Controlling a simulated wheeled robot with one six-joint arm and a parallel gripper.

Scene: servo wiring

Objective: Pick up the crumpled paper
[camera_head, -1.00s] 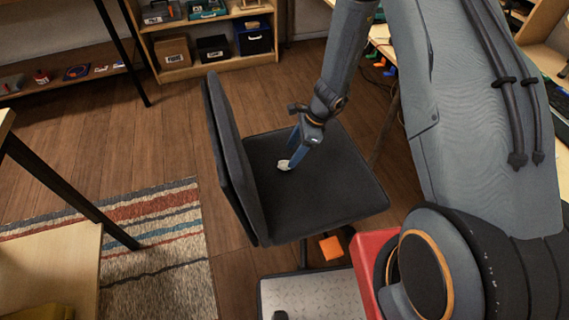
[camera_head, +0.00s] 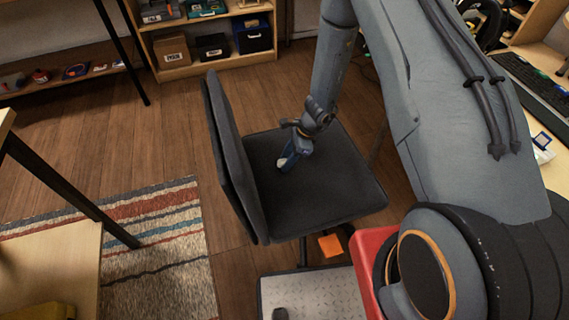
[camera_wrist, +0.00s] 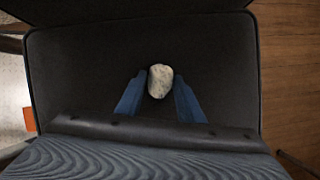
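The crumpled paper (camera_wrist: 160,81) is a small whitish ball on the seat of a dark office chair (camera_head: 335,190). In the head view the paper (camera_head: 282,163) is mostly hidden behind my gripper's blue fingers. My gripper (camera_head: 286,166) points down at the seat, close to the backrest. In the wrist view the two blue fingers of my gripper (camera_wrist: 158,88) stand apart, with the paper between and just beyond their tips. A gap shows on at least the left side, so the gripper looks open around it.
The chair's backrest (camera_head: 233,160) rises just left of my gripper. An orange block (camera_head: 330,246) lies below the chair's front edge. A shelf with boxes (camera_head: 205,45) stands at the back, and a striped rug (camera_head: 150,240) lies at left. The rest of the seat is clear.

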